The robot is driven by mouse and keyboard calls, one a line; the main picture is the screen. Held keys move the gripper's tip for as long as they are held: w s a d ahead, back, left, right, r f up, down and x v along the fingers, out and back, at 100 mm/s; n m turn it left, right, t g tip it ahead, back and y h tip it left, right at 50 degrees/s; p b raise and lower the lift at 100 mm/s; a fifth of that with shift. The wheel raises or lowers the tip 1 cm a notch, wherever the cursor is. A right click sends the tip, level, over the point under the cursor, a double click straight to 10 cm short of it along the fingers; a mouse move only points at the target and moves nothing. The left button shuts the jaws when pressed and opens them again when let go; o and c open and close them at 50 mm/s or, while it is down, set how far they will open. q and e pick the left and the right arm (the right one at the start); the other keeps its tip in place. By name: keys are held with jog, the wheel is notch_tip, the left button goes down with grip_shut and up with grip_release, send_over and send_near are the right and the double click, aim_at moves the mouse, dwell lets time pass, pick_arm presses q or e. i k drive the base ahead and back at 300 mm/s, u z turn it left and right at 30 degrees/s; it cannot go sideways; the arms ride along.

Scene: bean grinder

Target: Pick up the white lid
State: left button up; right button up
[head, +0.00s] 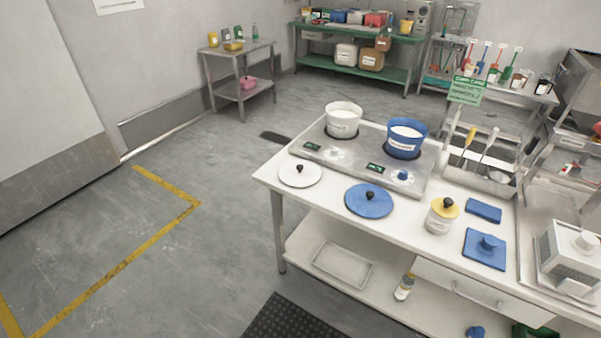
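The white lid (300,178) is a flat round disc with a small dark knob on top. It lies flat at the left front corner of the white table (330,208), in front of the metal cooker unit (335,155). A blue lid (368,205) of the same kind, also with a dark knob, lies to its right, apart from it. Neither of my grippers shows in the head view.
A white pot (343,122) and a blue pot (407,142) stand on the cooker behind the lids. A jar with a yellow lid (441,218) stands right of the blue lid. The floor left of the table is clear, apart from yellow tape lines (165,232).

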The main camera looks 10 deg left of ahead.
aim_at(298, 174)
jog(key=u, duration=0.4)
jog(key=k, duration=0.55)
jog(key=u, duration=1.05)
jog(key=k, duration=0.8)
jog(key=u, duration=0.8)
jog(key=i, duration=3.35)
jog(key=z, duration=1.25)
jog(key=i, duration=1)
jog(key=z, duration=1.4)
jog(key=i, duration=0.4)
jog(key=z, duration=0.3)
